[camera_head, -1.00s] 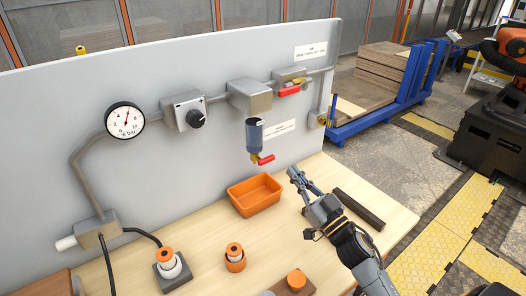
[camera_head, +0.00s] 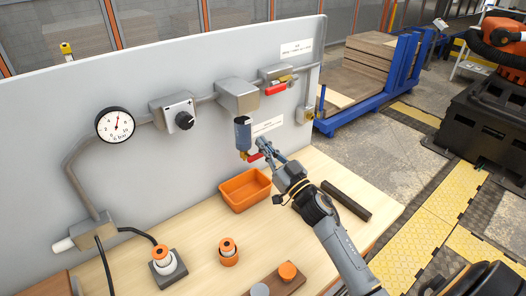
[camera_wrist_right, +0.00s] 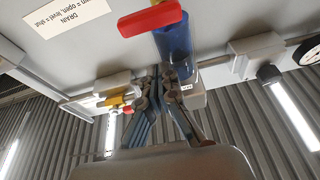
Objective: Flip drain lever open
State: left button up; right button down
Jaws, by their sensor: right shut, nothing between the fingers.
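The drain lever (camera_head: 254,157) is a small red handle under the blue filter bowl (camera_head: 242,134) on the grey panel. It lies roughly level. In the right wrist view the red drain lever (camera_wrist_right: 150,18) crosses the top, beside the blue bowl (camera_wrist_right: 175,45). My right gripper (camera_head: 264,146) is shut and empty, with its fingertips close by the lever's right end in the head view. In the wrist view its fingers (camera_wrist_right: 160,85) show below the lever, apart from it in the picture; I cannot tell whether they touch. My left gripper is not in view.
An orange bin (camera_head: 244,190) stands below the bowl. A dark bar (camera_head: 346,200) lies on the table to the right. Another red-handled valve (camera_head: 276,88) is higher on the panel. A drain label (camera_wrist_right: 66,18) shows upside down in the wrist view.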

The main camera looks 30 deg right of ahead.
aim_at(256, 157)
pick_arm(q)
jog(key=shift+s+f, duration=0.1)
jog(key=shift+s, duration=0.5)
pick_arm(e)
jog(key=shift+w+a+f, duration=0.1)
jog(key=shift+w+f, duration=0.05)
jog(key=shift+f, duration=0.8)
jog(key=shift+w+f, duration=0.1)
jog(key=shift+f, duration=0.85)
